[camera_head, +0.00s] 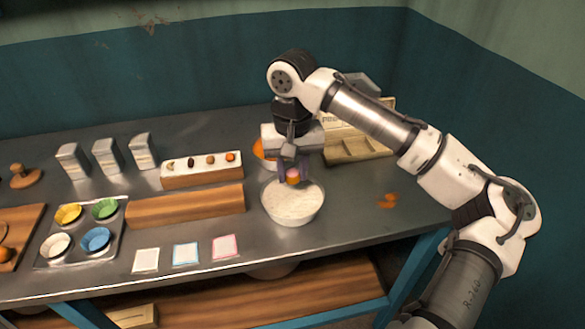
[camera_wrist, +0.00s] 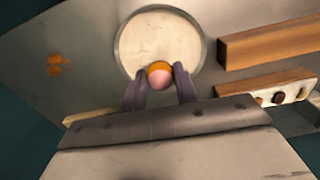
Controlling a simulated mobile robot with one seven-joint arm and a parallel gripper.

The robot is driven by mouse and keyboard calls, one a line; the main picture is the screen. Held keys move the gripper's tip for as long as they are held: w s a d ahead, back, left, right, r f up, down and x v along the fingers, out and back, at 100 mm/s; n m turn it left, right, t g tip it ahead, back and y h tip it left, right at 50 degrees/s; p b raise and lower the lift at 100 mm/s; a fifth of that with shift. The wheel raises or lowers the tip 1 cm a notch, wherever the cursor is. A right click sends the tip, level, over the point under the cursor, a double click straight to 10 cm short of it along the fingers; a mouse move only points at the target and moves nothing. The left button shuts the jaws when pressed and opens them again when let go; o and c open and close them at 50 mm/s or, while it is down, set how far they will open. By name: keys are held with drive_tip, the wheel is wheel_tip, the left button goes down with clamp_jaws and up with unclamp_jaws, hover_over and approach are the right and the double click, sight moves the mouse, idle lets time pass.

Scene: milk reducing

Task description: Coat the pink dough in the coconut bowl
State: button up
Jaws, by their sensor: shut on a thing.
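The pink dough (camera_wrist: 160,79) is a small ball between the fingertips of my gripper (camera_wrist: 160,76), with an orange part showing on it. My gripper is shut on it. In the head view the pink dough (camera_head: 293,175) hangs from my gripper (camera_head: 292,174) at the far side of the coconut bowl. The coconut bowl (camera_head: 292,213) is white and round, filled with a pale, off-white layer. In the wrist view the coconut bowl (camera_wrist: 122,62) lies beyond the fingertips, and the dough overlaps its near rim. I cannot tell whether the dough touches the coconut.
Orange bits (camera_head: 388,201) lie on the right. A tray of coloured cups (camera_head: 117,232) is at left.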

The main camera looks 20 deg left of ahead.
sight(294, 205)
wheel_tip(294, 205, down, 2)
drive_tip(key=shift+f+b, duration=0.2)
drive_tip(key=shift+b, duration=0.55)
drive_tip(key=shift+f+b, duration=1.15)
drive_tip(key=shift+f, duration=1.45)
drive_tip(key=shift+f, duration=0.3)
drive_tip(key=shift+p, duration=0.6)
drive_tip(key=shift+s+d+r+p, duration=0.1)
drive_tip(key=shift+s+d+p, duration=0.05)
drive_tip(key=shift+d+p, duration=0.15)
drive_tip(key=shift+w+d+p, duration=0.25)
drive_tip(key=shift+d+p, duration=0.1)
drive_tip(key=shift+p, duration=0.35)
drive_tip(key=shift+w+a+p, duration=0.3)
drive_tip(key=shift+w+p, duration=0.15)
drive_tip(key=shift+p, duration=0.25)
drive_tip(key=shift+s+a+p, duration=0.1)
drive_tip(key=shift+a+p, duration=0.2)
drive_tip(key=shift+p, duration=0.1)
drive_tip(key=shift+s+a+p, duration=0.1)
drive_tip(key=shift+s+p, duration=0.3)
drive_tip(key=shift+p, duration=0.2)
